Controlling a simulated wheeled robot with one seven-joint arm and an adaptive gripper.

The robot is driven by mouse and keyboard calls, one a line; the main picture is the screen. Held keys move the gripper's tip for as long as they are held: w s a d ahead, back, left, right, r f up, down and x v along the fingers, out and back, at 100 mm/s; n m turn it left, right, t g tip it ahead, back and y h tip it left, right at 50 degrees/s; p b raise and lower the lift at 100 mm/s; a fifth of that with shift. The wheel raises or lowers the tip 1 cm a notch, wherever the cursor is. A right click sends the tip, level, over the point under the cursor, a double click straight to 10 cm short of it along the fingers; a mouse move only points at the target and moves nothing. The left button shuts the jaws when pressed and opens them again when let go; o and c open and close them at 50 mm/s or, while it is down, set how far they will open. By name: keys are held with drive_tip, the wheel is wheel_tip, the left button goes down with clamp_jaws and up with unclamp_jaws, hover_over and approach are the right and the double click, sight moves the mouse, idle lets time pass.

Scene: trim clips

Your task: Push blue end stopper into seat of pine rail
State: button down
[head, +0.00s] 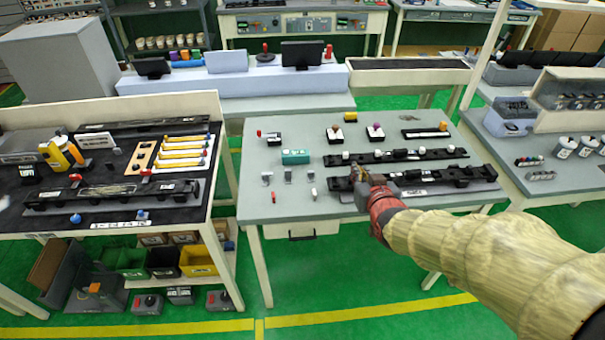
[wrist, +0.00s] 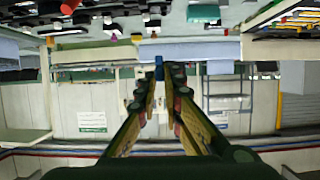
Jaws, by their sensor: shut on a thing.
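My gripper (head: 362,178) is over the left part of the front dark rail (head: 450,180) on the middle table. In the wrist view my gripper (wrist: 158,80) has its fingers close together, with a small blue piece, the blue end stopper (wrist: 159,68), at the tips. The stopper is hidden or too small to make out in the head view. A second dark rail (head: 427,155) lies behind the front one. I cannot read the labels to tell which is the pine rail. The fingers hide part of the front rail, and contact with its seat cannot be told.
A teal box (head: 295,156), small grey clips and a red piece (head: 273,197) lie left of the rails on the grey table (head: 262,212). Pegged blocks stand behind. The left table (head: 20,215) holds another long rail (head: 110,194) and loose parts. The table's front left is mostly clear.

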wheel_tip(320, 180, down, 2)
drive_tip(key=a, duration=0.1)
drive_tip(key=b, duration=0.4)
hover_over(336, 185)
wheel_tip(336, 185, down, 10)
drive_tip(key=shift+f, duration=0.25)
drive_tip(key=shift+w+f, duration=0.15)
drive_tip(key=shift+f, duration=0.15)
wheel_tip(336, 185, down, 3)
drive_tip(key=shift+f+b, duration=0.1)
drive_tip(key=shift+b, duration=0.35)
